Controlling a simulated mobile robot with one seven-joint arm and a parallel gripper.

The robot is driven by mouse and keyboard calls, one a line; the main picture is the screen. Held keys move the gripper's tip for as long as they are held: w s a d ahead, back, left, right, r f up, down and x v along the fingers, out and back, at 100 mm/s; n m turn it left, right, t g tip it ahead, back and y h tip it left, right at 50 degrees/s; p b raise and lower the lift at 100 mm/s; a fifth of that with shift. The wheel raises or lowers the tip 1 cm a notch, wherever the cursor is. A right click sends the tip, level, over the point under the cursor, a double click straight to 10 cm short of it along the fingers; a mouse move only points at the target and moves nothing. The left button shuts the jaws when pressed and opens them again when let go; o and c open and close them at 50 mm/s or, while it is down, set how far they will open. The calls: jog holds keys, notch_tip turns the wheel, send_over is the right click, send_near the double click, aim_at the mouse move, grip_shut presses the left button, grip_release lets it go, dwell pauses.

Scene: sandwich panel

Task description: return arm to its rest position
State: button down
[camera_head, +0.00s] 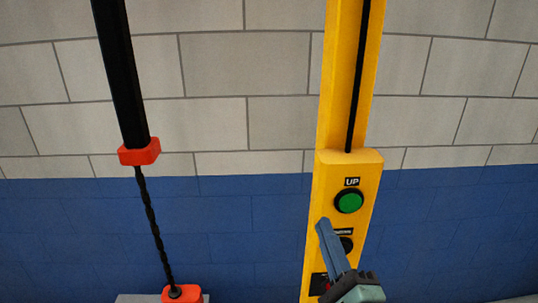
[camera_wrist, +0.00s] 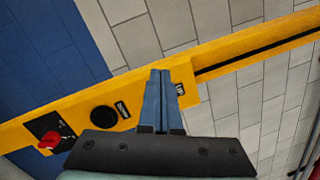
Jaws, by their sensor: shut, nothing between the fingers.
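My gripper (camera_head: 323,222) is shut and empty, its two blue fingers pressed together, reaching up from the lower right in the head view. It is in front of the yellow panel (camera_head: 367,168) on the wall and overlaps the black button (camera_head: 346,245) below the green UP button (camera_head: 349,201). In the wrist view the closed fingers (camera_wrist: 160,72) stand over the panel beside the UP label (camera_wrist: 180,88); the green button is hidden there. The black button (camera_wrist: 103,118) and a red button (camera_wrist: 48,140) show to the left. I cannot tell whether the fingertips touch the panel.
The wall is pale block (camera_head: 215,65) above and blue (camera_head: 80,230) below. On the left a black post (camera_head: 122,75) with a red end cap (camera_head: 139,151) carries a twisted black cable to a lower red fitting (camera_head: 182,293). The wall between post and panel is bare.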

jog(key=s+a+r+n+t+b, duration=0.15)
jog(key=a+r+n, duration=0.25)
jog(key=r+n, duration=0.4)
jog(key=s+a+r+n+t, duration=0.1)
jog(key=a+r+n+t, duration=0.15)
jog(key=r+n, duration=0.6)
jog(key=s+a+r+n+t+h, duration=0.1)
jog(key=s+r+n+t, duration=0.1)
jog(key=s+r, duration=0.2)
jog(key=s+a+r+n+t+h+b, duration=0.1)
jog(key=s+r, duration=0.4)
jog(key=r, duration=0.5)
jog(key=shift+a+r+n+t, duration=0.15)
jog(key=shift+a+n+t, duration=0.3)
jog(key=shift+n, duration=0.4)
jog(key=shift+w, duration=0.1)
jog(key=shift+a, duration=0.15)
